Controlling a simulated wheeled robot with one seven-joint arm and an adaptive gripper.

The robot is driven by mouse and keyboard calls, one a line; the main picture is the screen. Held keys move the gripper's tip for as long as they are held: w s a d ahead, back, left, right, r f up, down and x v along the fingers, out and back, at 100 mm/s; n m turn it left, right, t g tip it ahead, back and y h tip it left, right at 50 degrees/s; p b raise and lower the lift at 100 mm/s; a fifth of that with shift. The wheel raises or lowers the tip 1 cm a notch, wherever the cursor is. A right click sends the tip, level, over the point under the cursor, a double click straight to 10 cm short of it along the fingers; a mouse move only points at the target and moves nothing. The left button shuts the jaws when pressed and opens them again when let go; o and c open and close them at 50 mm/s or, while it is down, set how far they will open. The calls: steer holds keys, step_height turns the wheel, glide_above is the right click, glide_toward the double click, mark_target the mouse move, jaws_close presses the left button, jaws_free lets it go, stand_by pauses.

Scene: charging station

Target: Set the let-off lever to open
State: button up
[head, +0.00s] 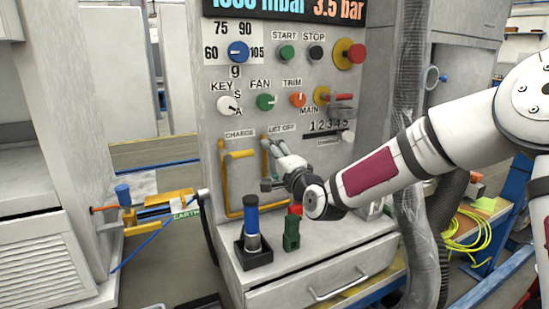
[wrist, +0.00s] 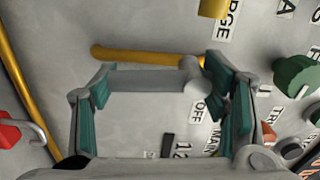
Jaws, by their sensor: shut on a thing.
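The grey panel (head: 330,80) carries a LET OFF label (head: 283,128) beside a CHARGE label (head: 240,133). My gripper (head: 274,152) is at the panel just below the LET OFF label. In the wrist view, my gripper (wrist: 160,95) has its teal pads at both ends of a grey bar, which I take as the let-off lever (wrist: 150,80). A yellow bar (wrist: 140,54) runs close alongside it. In the head view the fingers largely hide the lever, and I cannot tell its exact angle.
The yellow charge pipework (head: 227,180) is just left of my gripper. Knobs, including a green one (head: 265,102), sit above. A ribbed hose (head: 410,80) runs down the panel's right side.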

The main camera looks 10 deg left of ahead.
steer(key=shift+m, duration=0.5)
steer(key=shift+a, duration=0.1)
steer(key=o, duration=1.7)
steer(key=shift+s, duration=0.1)
steer(key=v, duration=1.2)
